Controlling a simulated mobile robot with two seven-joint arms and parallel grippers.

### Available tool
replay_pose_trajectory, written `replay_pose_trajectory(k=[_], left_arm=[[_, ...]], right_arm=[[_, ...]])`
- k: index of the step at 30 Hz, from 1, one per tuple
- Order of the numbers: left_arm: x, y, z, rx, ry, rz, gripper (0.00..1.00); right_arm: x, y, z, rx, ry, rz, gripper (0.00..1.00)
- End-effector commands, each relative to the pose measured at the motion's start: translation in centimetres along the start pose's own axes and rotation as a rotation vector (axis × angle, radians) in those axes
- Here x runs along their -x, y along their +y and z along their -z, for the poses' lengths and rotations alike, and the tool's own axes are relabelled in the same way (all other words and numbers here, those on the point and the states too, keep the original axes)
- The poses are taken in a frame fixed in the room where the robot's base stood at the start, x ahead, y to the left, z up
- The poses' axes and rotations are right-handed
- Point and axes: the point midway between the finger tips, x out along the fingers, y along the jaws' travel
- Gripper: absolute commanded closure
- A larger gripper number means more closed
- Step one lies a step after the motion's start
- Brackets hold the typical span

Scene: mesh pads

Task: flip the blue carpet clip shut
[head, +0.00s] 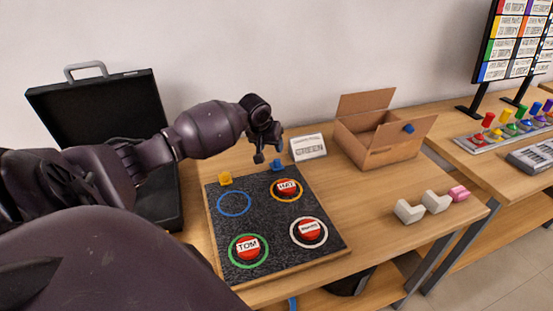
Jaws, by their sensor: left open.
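A dark grey carpet pad (268,217) lies on the wooden table. The small blue carpet clip (277,165) sits at its far edge, toward the right corner. Whether the clip is raised or flat is too small to tell. A yellow clip (225,178) sits at the same edge, toward the left corner. My left gripper (268,153) hangs just above and to the left of the blue clip. Its fingers are apart, point down, and hold nothing. My right gripper is out of view.
Red labelled buttons stand in green (248,248), white (309,232) and orange (286,187) rings; a blue ring (234,203) is empty. Around the pad are an open black case (95,108), a small sign (308,147), an open cardboard box (392,150) and pale blocks (409,211).

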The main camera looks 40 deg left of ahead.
Motion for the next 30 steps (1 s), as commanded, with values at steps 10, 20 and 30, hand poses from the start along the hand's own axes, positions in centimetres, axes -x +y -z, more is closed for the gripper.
replay_pose_trajectory(k=[10, 20, 30], left_arm=[[-6.2, 0.0, -0.1, 0.0, -0.003, 0.001, 0.47], [-8.7, 0.0, -0.1, -0.002, 0.0, 0.0, 0.47], [-8.8, 0.0, -0.1, -0.002, 0.0, 0.0, 0.54]], right_arm=[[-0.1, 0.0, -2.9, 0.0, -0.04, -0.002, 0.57], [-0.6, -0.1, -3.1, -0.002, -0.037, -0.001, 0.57], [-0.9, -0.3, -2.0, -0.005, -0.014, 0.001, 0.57]])
